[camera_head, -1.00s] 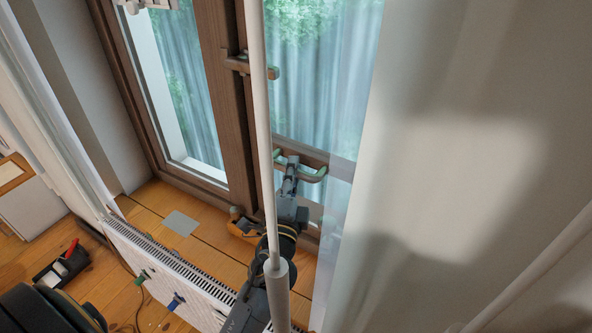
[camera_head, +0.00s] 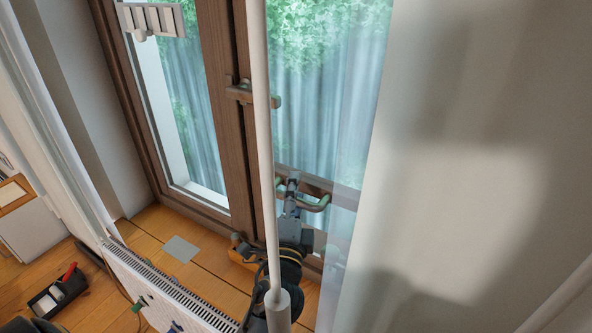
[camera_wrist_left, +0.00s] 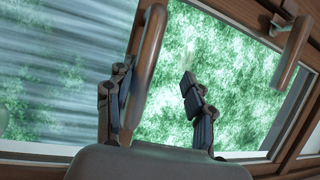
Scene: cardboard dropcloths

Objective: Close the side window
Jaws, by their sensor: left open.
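The window has a dark brown frame (camera_head: 236,150), with a left pane and a right pane (camera_head: 320,110). A curved handle (camera_head: 316,206) sits low on the right pane's bottom rail. Another handle (camera_head: 240,95) is higher, on the middle post. My left gripper (camera_head: 291,184) is open at the low handle. In the left wrist view, a brown handle bar (camera_wrist_left: 148,60) passes between my open fingers (camera_wrist_left: 158,98), nearer the left finger. A second handle (camera_wrist_left: 292,50) is at upper right. I cannot tell whether the bar touches a finger or how far the window is ajar. My right gripper is not in view.
A thin white pole (camera_head: 262,130) crosses in front of the window and hides part of my arm. A white radiator (camera_head: 160,287) stands below the wooden sill (camera_head: 150,225). A sheer white curtain (camera_head: 352,170) hangs at right. A black tray (camera_head: 58,293) is on the floor.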

